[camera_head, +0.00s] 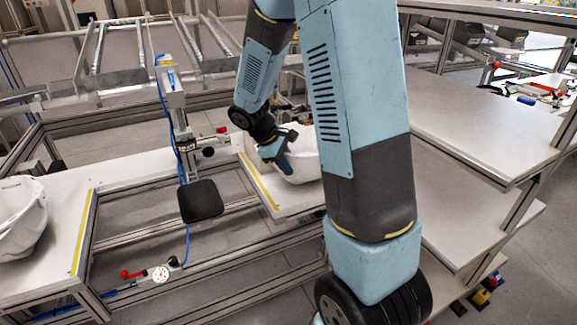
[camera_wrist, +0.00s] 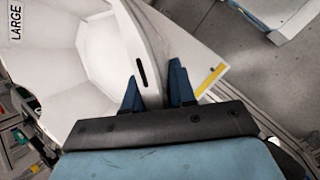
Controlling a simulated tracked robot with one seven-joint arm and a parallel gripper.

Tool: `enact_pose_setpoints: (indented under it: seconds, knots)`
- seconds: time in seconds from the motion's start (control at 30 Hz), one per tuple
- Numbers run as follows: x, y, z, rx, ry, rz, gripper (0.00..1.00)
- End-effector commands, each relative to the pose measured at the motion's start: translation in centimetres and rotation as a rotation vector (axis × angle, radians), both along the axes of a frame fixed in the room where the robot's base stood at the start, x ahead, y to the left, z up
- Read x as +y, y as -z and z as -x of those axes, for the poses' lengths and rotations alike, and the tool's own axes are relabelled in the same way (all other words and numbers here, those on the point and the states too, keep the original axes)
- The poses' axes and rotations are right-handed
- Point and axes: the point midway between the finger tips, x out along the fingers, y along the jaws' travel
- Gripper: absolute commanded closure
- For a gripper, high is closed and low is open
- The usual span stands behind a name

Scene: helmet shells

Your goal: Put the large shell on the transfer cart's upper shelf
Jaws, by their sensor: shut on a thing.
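The large shell, a white bowl-like helmet shell (camera_wrist: 60,60) marked "LARGE", fills the left of the wrist view, its hollow side facing the camera. My gripper (camera_wrist: 155,82) is shut on its rim, one blue finger on each side of the wall. In the head view the same shell (camera_head: 304,155) is partly hidden behind my arm, and my gripper (camera_head: 284,160) is at its left edge. It is at the white bench top; I cannot tell if it touches it. The transfer cart's upper shelf (camera_head: 470,110) is probably the bare white shelf at right.
Another white shell (camera_head: 20,215) sits on the left bench (camera_head: 65,235). A post with a black pad (camera_head: 202,202) stands between the benches. A lower shelf (camera_head: 455,215) lies under the upper one at right. Tools lie on a surface at far right.

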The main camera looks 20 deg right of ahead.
Motion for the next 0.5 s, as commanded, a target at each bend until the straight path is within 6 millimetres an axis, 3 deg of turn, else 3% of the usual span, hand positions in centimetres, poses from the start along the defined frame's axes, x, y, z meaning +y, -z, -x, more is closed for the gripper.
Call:
enact_pose_setpoints:
  seconds: [0.27,0.3,0.5]
  knots:
    - [-0.01,0.75,-0.02,-0.002,0.001,0.000,1.00]
    - [-0.01,0.77,0.00,-0.001,0.001,-0.001,0.73]
    - [-0.03,0.76,0.01,0.000,0.001,0.000,0.54]
